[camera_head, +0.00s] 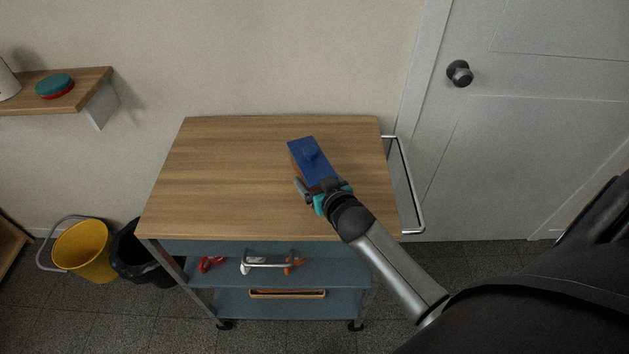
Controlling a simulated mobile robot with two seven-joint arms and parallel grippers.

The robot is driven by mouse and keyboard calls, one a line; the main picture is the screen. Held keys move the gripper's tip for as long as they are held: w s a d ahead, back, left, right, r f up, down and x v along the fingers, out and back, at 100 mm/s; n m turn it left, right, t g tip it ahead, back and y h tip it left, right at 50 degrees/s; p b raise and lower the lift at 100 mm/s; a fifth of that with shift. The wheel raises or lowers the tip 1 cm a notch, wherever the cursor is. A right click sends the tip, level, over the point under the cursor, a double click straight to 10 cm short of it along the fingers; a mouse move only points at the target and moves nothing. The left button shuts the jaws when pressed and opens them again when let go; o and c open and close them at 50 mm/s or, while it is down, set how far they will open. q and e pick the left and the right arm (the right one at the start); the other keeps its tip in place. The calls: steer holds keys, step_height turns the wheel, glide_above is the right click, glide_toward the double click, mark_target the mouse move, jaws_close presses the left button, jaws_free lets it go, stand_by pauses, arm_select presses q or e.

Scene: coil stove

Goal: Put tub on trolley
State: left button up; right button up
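My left gripper is not in view.
The trolley has a metal handle (407,190) on its right and lower blue shelves (340,271) with small items. The left of its top is clear. A yellow bucket (82,248) and black bin (140,255) stand left. A wall shelf (85,92) and a door (520,130) are behind.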

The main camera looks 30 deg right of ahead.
stand_by(0.3)
steer(key=o, duration=1.3)
steer(key=shift+f, duration=0.1)
steer(key=shift+r, duration=0.2)
steer(key=p+v, duration=0.2)
steer(key=v, duration=1)
steer(key=shift+f+p, duration=0.1)
steer(key=shift+p, duration=0.2)
